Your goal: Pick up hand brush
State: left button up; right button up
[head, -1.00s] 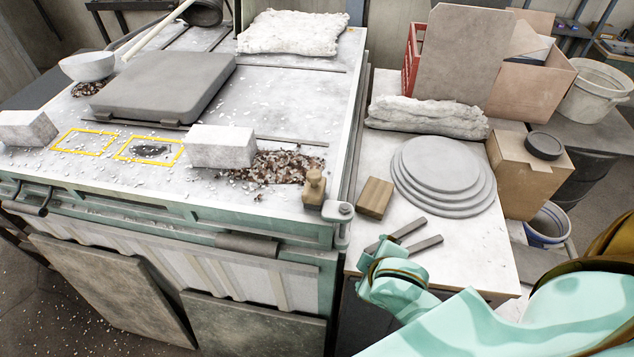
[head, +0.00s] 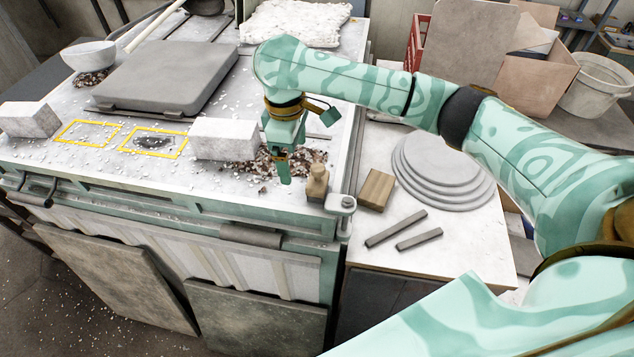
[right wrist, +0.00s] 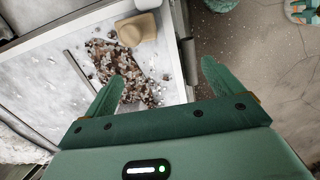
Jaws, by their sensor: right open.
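The hand brush appears to be the small tan wooden piece with a knob-like top (head: 317,183), standing at the front right corner of the bench. In the right wrist view a tan piece (right wrist: 138,29), apparently the same one, lies beyond the fingers near the bench edge. My right gripper (head: 283,174) points down above the scattered chips, just left of the brush and apart from it. Its two fingers (right wrist: 163,72) are spread in the right wrist view, with nothing between them. The brush's bristles cannot be made out. My left gripper is out of view.
A pile of brown and white chips (head: 290,162) lies beside the brush. A white block (head: 225,139) stands to its left. On the side table are a wooden block (head: 376,190), two dark bars (head: 396,229) and stacked grey discs (head: 440,170). A metal post fitting (head: 347,203) stands at the bench corner.

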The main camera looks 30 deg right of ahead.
notch_tip(320, 180, up, 5)
jog(key=m, duration=0.2)
send_over(317, 166)
jog(key=a, duration=0.1)
jog(key=shift+g, duration=0.4)
jog(key=f+b, duration=0.1)
jog(key=f, duration=0.2)
jog(key=f+b, duration=0.1)
jog(key=f, duration=0.2)
jog(key=d+f, duration=0.1)
jog(key=f, duration=0.2)
jog(key=shift+f+b, duration=0.35)
jog(key=shift+b, duration=0.05)
notch_tip(317, 166, down, 5)
jog(key=shift+s+d+f+b, duration=0.1)
jog(key=shift+s+f+b, duration=0.05)
jog(key=shift+b, duration=0.75)
jog(key=c, duration=1.1)
